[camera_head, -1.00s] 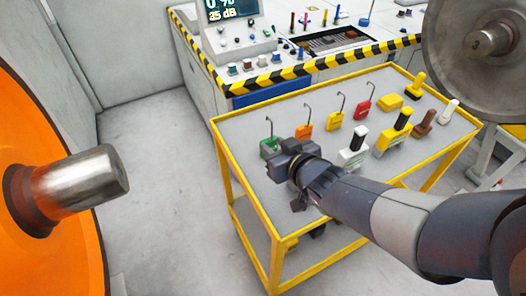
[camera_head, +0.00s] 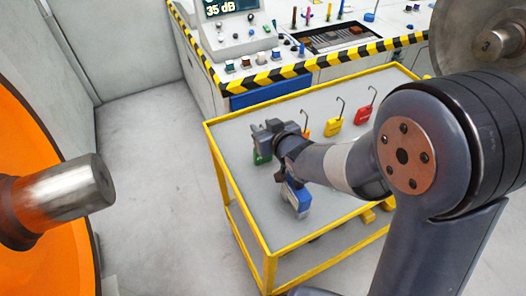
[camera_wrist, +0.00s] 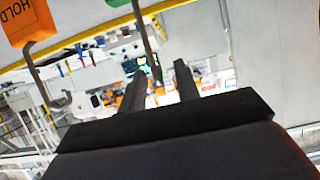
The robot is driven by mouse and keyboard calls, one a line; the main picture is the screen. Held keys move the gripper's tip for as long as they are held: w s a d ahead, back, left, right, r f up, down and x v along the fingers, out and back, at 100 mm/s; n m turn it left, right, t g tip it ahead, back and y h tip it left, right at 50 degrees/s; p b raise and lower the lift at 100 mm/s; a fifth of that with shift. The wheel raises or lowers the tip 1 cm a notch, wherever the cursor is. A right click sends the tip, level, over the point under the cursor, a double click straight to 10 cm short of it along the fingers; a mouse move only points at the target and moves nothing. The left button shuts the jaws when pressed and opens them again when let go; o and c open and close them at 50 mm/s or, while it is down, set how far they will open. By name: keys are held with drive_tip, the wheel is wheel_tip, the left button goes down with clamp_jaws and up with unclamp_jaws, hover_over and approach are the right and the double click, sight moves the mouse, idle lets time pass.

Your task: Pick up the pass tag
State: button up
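The green tag (camera_head: 260,158), which I take as the pass tag, sits on the cart's grey top at the left end of the tag row. My gripper and wrist hide most of it in the head view. My gripper (camera_head: 268,133) is at this tag. In the wrist view my gripper (camera_wrist: 160,78) shows two dark fingers apart, with a grey hook (camera_wrist: 143,25) coming down from the top edge by the left finger. A sliver of green (camera_wrist: 117,3) shows at that hook's upper end. I cannot tell whether the fingers touch the hook.
The orange HOLD tag (camera_wrist: 25,20) with its hook is close by; it is partly hidden in the head view (camera_head: 306,131). Yellow (camera_head: 333,127) and red (camera_head: 362,114) hooked tags stand farther right. The yellow-framed cart (camera_head: 310,95) stands before a striped console (camera_head: 265,80).

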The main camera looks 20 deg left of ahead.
drive_tip(key=shift+w+a, duration=0.1)
drive_tip(key=shift+c, duration=0.4)
clamp_jaws()
